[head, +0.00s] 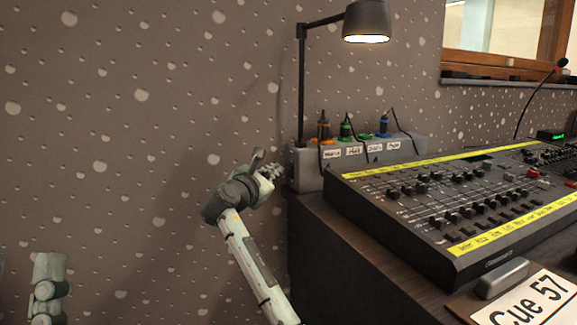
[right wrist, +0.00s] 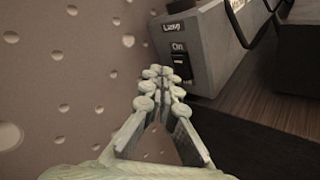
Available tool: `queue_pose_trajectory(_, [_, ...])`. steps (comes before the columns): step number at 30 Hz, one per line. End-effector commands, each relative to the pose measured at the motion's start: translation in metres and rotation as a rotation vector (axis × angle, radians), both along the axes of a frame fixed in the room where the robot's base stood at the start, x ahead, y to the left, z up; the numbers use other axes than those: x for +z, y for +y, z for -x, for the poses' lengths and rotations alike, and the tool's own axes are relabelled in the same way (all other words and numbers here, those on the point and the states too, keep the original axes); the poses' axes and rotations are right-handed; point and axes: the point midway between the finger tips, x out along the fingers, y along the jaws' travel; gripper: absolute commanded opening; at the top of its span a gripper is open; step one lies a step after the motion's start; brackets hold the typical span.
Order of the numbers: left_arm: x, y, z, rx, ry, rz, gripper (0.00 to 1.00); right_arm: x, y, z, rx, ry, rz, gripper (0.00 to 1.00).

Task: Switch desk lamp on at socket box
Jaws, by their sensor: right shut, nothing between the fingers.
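The grey socket box (head: 308,180) stands at the desk's back left edge, with colored plugs in its top. In the right wrist view, its end face (right wrist: 208,45) carries a label reading roughly "Lamp" and a black switch (right wrist: 181,67) under the word "On". The fingertips partly cover the switch's lower area. The black desk lamp (head: 366,20) rises behind the box, and its underside glows. My right gripper (head: 270,172) is shut and empty at the box's left end; its fingertips (right wrist: 160,75) are close to the switch. Contact cannot be told. My left gripper is out of view.
A lighting console (head: 400,207) with many faders fills the desk right of the box. A "Cue 57" card (head: 535,300) lies in front. The speckled wall (head: 120,130) is behind my right arm. Cables run from the plugs.

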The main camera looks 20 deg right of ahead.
Motion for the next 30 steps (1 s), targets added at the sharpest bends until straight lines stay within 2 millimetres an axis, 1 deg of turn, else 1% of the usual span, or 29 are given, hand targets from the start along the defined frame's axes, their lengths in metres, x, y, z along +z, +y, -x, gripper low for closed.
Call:
queue_pose_trajectory(8, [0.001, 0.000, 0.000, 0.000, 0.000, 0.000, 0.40, -0.001, 0.003, 0.000, 0.001, 0.002, 0.000, 0.00])
queue_pose_trajectory(11, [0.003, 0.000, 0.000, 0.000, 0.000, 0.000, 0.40, -0.002, 0.010, 0.000, 0.001, 0.003, -0.001, 0.00])
queue_pose_trajectory(22, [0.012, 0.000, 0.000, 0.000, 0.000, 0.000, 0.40, -0.006, 0.045, 0.001, 0.001, 0.002, 0.000, 0.00])
queue_pose_trajectory(25, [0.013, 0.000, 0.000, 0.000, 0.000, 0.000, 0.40, -0.007, 0.050, 0.002, 0.000, 0.002, -0.002, 0.00])
queue_pose_trajectory(30, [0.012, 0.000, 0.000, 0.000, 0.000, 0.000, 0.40, -0.007, 0.050, 0.002, 0.000, 0.001, -0.001, 0.00])
